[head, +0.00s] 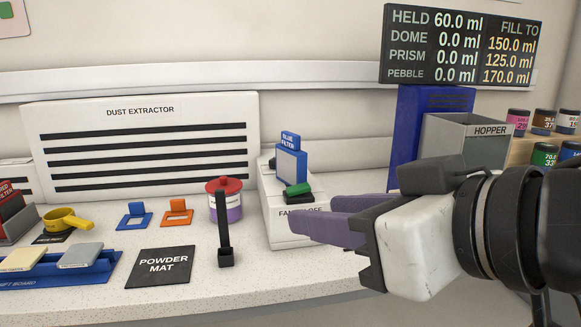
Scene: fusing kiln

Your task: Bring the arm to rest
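My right arm comes in from the right edge, and its gripper (312,214) points left over the counter, in front of the fan unit. Its two purple fingers are apart, with nothing seen between them. The fan unit (283,232) is a low white box with a green switch (298,190); the fingers cover part of its label. A blue filter (291,160) stands upright on the unit, behind the switch. My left gripper is not in view.
A red-lidded jar (225,205) stands behind a dark upright tool in a holder (225,258). A black powder mat (161,267), blue board (70,273) and yellow cup (64,219) lie left. The hopper (460,142) and several small jars (543,122) stand right. A display (459,45) reads held 60.0 ml.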

